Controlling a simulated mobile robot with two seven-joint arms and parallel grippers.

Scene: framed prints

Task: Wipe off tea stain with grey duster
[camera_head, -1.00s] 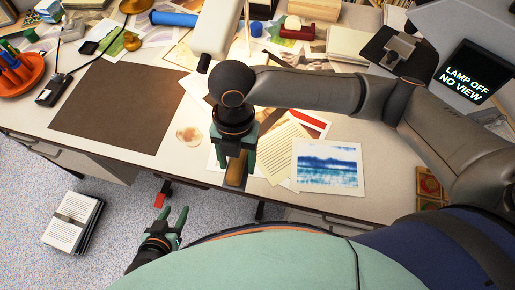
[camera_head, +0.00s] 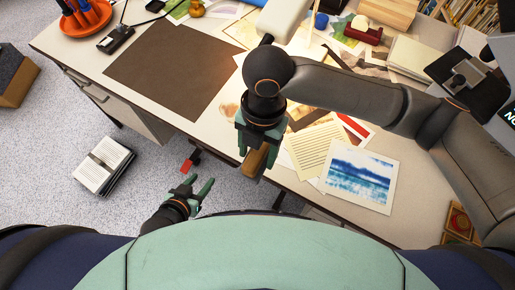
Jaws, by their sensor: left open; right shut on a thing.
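A pale brown tea stain (camera_head: 229,107) marks the white desk (camera_head: 208,128), just right of the dark brown mat. My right gripper (camera_head: 253,147) points down close to the stain's right side, near the desk's front edge. It is shut on a tan, wood-coloured block (camera_head: 255,161), apparently the duster; no grey part of it can be made out. Whether the block touches the desk is unclear. My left gripper (camera_head: 198,187) is open and empty, low in front of the desk, over the floor and away from the stain.
The brown mat (camera_head: 172,65) lies left of the stain. A typed sheet (camera_head: 318,147) and a blue seascape print (camera_head: 360,178) lie right of my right gripper. An orange pen holder (camera_head: 86,20) stands at the back left. Bundled papers (camera_head: 104,165) lie on the floor.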

